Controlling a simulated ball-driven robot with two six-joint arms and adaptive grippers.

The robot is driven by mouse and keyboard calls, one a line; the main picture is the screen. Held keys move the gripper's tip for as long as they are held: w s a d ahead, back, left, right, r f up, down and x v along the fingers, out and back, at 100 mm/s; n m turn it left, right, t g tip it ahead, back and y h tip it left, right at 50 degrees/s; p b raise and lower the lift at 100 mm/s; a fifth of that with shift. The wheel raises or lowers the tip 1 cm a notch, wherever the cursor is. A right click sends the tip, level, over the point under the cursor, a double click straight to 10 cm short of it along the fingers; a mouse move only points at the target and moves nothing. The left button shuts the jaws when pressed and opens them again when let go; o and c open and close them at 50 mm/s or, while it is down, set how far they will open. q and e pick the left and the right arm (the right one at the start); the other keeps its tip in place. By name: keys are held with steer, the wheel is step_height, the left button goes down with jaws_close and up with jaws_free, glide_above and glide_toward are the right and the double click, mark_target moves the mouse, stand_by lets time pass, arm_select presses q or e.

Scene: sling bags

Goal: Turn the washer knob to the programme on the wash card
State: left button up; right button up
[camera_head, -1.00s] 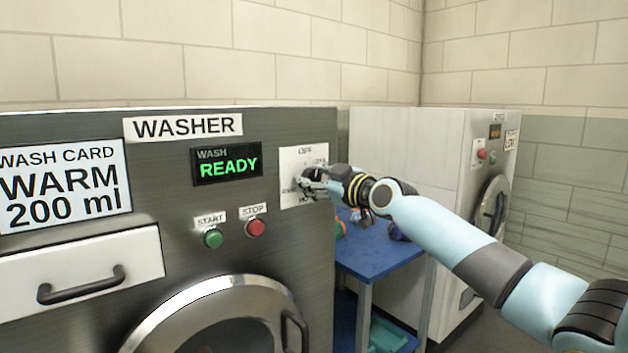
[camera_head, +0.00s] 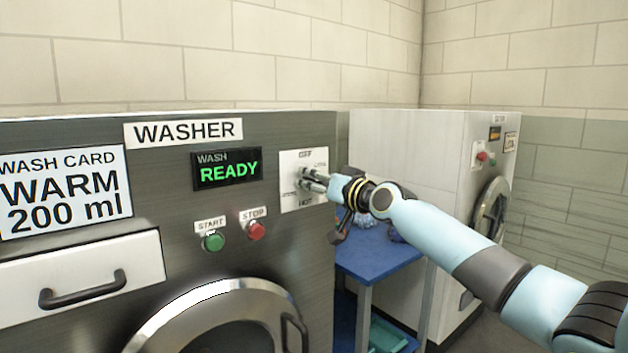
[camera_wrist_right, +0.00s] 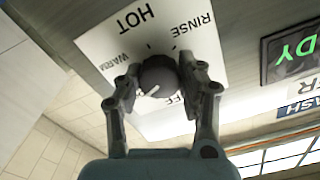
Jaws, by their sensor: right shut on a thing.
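The washer knob (camera_wrist_right: 158,76) is dark and round, on a white dial plate (camera_wrist_right: 196,45); the plate also shows in the head view (camera_head: 290,170). In the right wrist view, HOT, WARM and RINSE can be read and OFF is partly covered. The knob's white mark points lower left, away from the WARM label and towards the left finger. My right gripper (camera_wrist_right: 160,88) is shut on the knob, one finger on each side; in the head view it reaches the plate from the right. The wash card (camera_head: 65,190) reads WARM, 200 ml. My left gripper is out of view.
The washer display (camera_head: 227,169) reads WASH READY. The green start button (camera_head: 213,242) and red stop button (camera_head: 256,231) sit below it. A drawer (camera_head: 80,272) and round door (camera_head: 215,310) are lower. A blue table (camera_head: 380,258) stands beside another machine (camera_head: 405,150).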

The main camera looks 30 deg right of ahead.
steer(key=m+p, duration=0.1)
steer(key=m, duration=0.4)
steer(key=shift+m, duration=0.3)
steer(key=shift+m+p, duration=0.7)
steer(key=shift+m, duration=1.5)
steer(key=shift+f, duration=0.1)
steer(key=o, duration=1.2)
steer(key=shift+c, duration=0.2)
steer(key=s, duration=0.7)
steer(key=shift+s+d, duration=0.25)
steer(key=shift+d, duration=0.1)
